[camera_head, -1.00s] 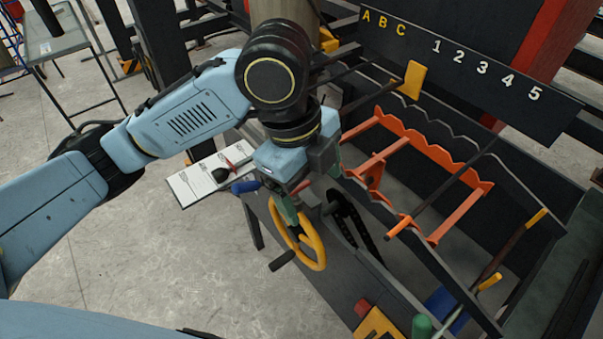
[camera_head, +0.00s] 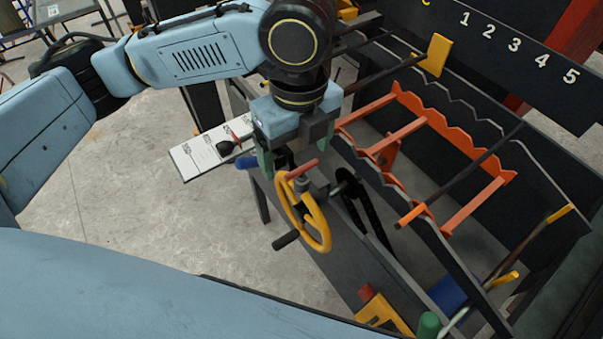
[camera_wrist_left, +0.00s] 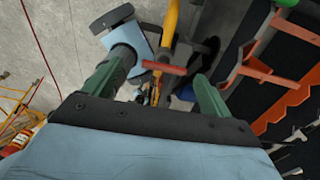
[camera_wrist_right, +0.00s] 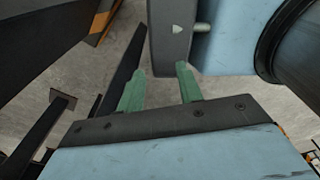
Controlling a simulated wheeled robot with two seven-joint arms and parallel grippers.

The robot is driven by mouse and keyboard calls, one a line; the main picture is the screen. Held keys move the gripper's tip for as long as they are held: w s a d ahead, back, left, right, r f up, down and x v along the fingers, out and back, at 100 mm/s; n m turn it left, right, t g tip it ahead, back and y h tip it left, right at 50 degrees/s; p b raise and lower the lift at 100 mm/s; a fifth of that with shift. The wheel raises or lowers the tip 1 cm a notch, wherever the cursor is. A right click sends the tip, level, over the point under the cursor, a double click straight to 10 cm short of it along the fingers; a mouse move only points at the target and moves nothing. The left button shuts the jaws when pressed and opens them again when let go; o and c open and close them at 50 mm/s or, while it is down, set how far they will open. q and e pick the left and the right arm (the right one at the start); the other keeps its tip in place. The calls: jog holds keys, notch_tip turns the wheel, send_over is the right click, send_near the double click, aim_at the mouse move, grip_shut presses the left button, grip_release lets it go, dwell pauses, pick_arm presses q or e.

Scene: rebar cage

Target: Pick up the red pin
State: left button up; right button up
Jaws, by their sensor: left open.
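The red pin (camera_head: 303,168) is a short red bar at the yellow handwheel (camera_head: 318,226) on the side of the dark bench. In the left wrist view the red pin (camera_wrist_left: 164,68) lies crosswise between my left fingers, with gaps on both sides. My left gripper (camera_head: 294,158) is open and points down over the handwheel's upper end. It also shows in the left wrist view (camera_wrist_left: 163,72). My right gripper (camera_wrist_right: 160,82) shows only in its own wrist view, with its fingers apart and nothing between them.
An orange notched rack (camera_head: 408,123) with bars lies right of the wheel, beneath a dark numbered board (camera_head: 520,50). A yellow block (camera_head: 378,313) and a green knob (camera_head: 428,325) are at the bottom. Concrete floor shows left.

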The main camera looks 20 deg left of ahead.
aim_at(300, 168)
pick_arm(q)
jog(key=f, duration=0.3)
jog(key=f+b, duration=0.1)
jog(key=shift+w+d+f, duration=0.15)
jog(key=shift+w+d, duration=0.05)
jog(key=shift+d, duration=0.05)
jog(key=shift+f, duration=0.4)
jog(key=shift+c, duration=0.3)
jog(key=c, duration=1.1)
pick_arm(e)
jog(key=shift+w+d+f, duration=0.2)
jog(key=shift+d+f, duration=0.4)
pick_arm(q)
jog(key=shift+o, duration=0.2)
jog(key=shift+r, duration=0.15)
